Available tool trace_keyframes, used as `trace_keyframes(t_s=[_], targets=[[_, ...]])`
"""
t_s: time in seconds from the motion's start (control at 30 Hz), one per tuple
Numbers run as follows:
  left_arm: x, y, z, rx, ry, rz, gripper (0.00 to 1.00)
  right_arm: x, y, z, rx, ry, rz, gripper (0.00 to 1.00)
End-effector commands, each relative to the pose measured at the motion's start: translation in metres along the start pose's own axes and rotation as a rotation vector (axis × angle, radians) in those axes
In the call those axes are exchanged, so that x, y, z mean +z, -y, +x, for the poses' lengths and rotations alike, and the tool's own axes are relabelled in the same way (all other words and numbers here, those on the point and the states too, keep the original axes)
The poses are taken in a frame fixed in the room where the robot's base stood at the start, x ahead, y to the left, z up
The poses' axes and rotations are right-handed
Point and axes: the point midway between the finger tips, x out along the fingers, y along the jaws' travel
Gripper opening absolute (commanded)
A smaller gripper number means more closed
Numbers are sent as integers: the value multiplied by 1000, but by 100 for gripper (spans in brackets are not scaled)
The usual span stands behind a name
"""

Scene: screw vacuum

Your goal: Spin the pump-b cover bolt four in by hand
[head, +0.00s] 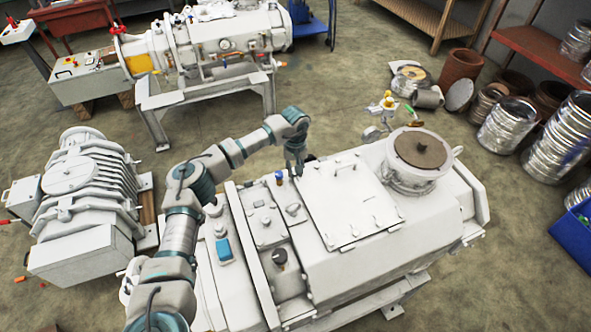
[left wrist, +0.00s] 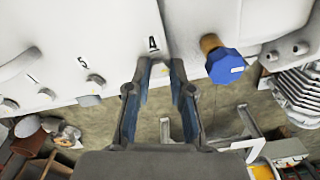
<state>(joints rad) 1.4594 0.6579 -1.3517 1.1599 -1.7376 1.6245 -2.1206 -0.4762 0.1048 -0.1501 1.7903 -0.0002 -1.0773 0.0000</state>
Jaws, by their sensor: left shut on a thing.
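The white pump (head: 430,225) in front of me carries a pale rectangular cover (head: 350,205) on top. My left gripper (head: 299,172) points down at the cover's far left corner. In the left wrist view my left gripper (left wrist: 160,66) has its two blue-padded fingers at the cover's edge, beside a black mark like a 4. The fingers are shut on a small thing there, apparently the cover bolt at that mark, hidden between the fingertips. Other cover bolts (left wrist: 95,82) show along the same edge, near a mark like a 5. My right gripper is not in view.
A blue knob on a brass stem (left wrist: 225,65) stands close beside the gripper. A round flange with a brown disc (head: 423,150) rises right of the cover. Another pump (head: 85,205) stands at left, and a machine on a frame (head: 210,50) behind.

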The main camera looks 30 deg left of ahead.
Motion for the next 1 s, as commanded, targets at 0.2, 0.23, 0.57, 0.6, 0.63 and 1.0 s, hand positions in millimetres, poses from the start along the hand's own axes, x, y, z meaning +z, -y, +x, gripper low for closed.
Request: trace_keyframes(t_s=[0.2,0.23,0.57,0.6,0.63,1.0], targets=[[-3,0,-3,5,-10,-2,0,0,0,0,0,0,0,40],[-3,0,-3,5,-10,-2,0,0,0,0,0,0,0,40],[-2,0,-2,3,-7,-1,47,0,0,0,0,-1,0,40],[-1,0,-2,3,-6,-1,47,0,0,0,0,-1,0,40],[-1,0,-2,3,-6,-1,47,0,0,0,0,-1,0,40],[-2,0,-37,4,-8,0,47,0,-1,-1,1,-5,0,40]])
